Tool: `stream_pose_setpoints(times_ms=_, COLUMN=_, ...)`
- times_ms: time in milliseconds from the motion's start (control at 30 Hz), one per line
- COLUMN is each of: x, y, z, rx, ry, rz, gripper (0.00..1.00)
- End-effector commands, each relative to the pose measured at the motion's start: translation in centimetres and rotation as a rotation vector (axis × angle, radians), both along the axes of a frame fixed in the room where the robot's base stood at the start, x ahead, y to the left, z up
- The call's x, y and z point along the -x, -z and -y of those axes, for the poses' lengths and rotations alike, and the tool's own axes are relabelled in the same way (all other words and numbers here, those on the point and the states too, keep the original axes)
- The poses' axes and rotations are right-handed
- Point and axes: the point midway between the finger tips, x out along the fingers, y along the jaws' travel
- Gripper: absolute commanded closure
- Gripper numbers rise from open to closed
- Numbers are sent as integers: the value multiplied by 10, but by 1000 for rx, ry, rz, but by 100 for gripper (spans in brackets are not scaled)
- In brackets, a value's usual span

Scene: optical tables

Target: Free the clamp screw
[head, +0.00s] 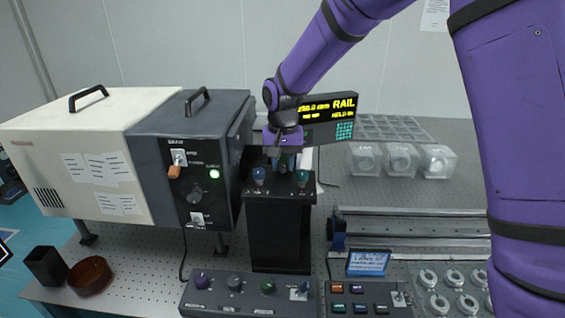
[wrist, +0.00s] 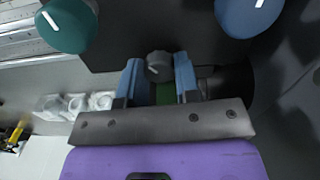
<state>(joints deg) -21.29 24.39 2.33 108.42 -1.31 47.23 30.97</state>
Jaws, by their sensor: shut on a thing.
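A dark grey ribbed knob (wrist: 158,63) with a pale mark, apparently the clamp screw, sits between my blue fingertips in the wrist view. My gripper (wrist: 160,80) is shut on it, one finger at each side. In the head view my gripper (head: 284,163) is at the top of a black pedestal (head: 280,228), and the grey knob cannot be made out there. A blue knob (head: 259,176) and a teal knob (head: 303,179) flank it. In the wrist view the teal knob (wrist: 67,24) is at upper left and the blue knob (wrist: 249,14) at upper right.
A dark control box (head: 194,180) and a cream housing (head: 70,150) stand at left. A lit RAIL display (head: 330,112) is behind my gripper. A knob panel (head: 248,296) lies in front of the pedestal. Rails (head: 415,237) and clear cases (head: 400,160) are at right.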

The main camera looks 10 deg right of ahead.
Motion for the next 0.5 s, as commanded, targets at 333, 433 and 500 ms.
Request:
stream_pose_setpoints(times_ms=333, x=0, y=0, z=0, rx=-1, ry=138, rz=2, gripper=93)
stream_pose_setpoints(times_ms=433, x=0, y=0, z=0, rx=-1, ry=153, rz=2, gripper=93)
stream_pose_setpoints(times_ms=500, x=0, y=0, z=0, rx=-1, ry=159, rz=2, gripper=93)
